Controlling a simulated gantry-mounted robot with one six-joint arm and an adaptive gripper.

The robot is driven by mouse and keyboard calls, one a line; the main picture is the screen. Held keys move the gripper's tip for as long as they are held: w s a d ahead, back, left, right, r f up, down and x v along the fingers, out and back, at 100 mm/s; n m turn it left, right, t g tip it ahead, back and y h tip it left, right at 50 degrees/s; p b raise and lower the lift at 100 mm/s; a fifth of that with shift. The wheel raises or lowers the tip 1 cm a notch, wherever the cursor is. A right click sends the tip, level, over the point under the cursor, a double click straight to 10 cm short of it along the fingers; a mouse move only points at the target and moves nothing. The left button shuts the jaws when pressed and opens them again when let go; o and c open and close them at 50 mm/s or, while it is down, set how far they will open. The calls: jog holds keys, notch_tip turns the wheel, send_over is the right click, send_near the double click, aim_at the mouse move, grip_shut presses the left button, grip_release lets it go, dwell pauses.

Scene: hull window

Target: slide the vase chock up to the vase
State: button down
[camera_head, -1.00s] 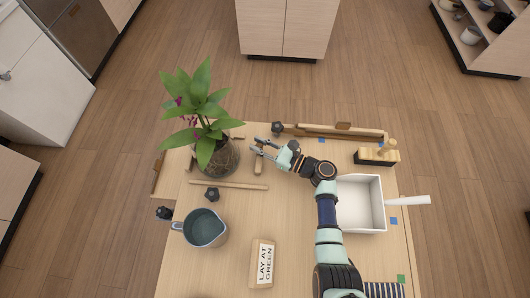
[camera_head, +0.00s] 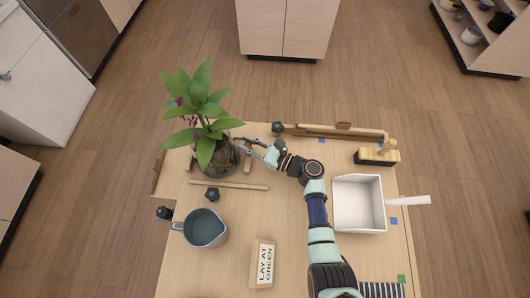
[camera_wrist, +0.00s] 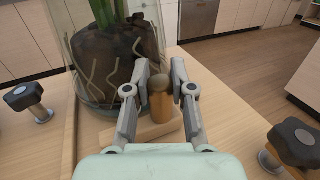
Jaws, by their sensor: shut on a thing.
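The vase (camera_head: 220,160) is clear glass with dark roots and a leafy orchid, at the left of the table; it fills the upper left of the wrist view (camera_wrist: 92,60). The vase chock (camera_head: 247,164) is a wooden piece with an upright rounded peg (camera_wrist: 160,100) on a flat base. My gripper (camera_head: 251,147) is shut on the chock's peg, with one finger on each side in the wrist view (camera_wrist: 160,98). The chock's base lies on the table close beside the vase. Whether they touch is hidden by the fingers.
A dark knob (camera_head: 278,127) and a wooden rail (camera_head: 335,133) are at the back. A wooden strip (camera_head: 228,185), another knob (camera_head: 212,194) and a pitcher (camera_head: 205,229) lie in front of the vase. A white tray (camera_head: 359,203), a brush (camera_head: 378,155) and a labelled block (camera_head: 263,264) are further right.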

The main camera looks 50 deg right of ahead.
jog(key=c, duration=1)
grip_release()
jog(key=shift+o, duration=0.2)
jog(key=shift+s+d+r+p, duration=0.15)
jog(key=shift+s+p, duration=0.25)
jog(key=shift+s, duration=0.2)
jog(key=shift+p+v, duration=1)
jog(key=shift+v, duration=1.9)
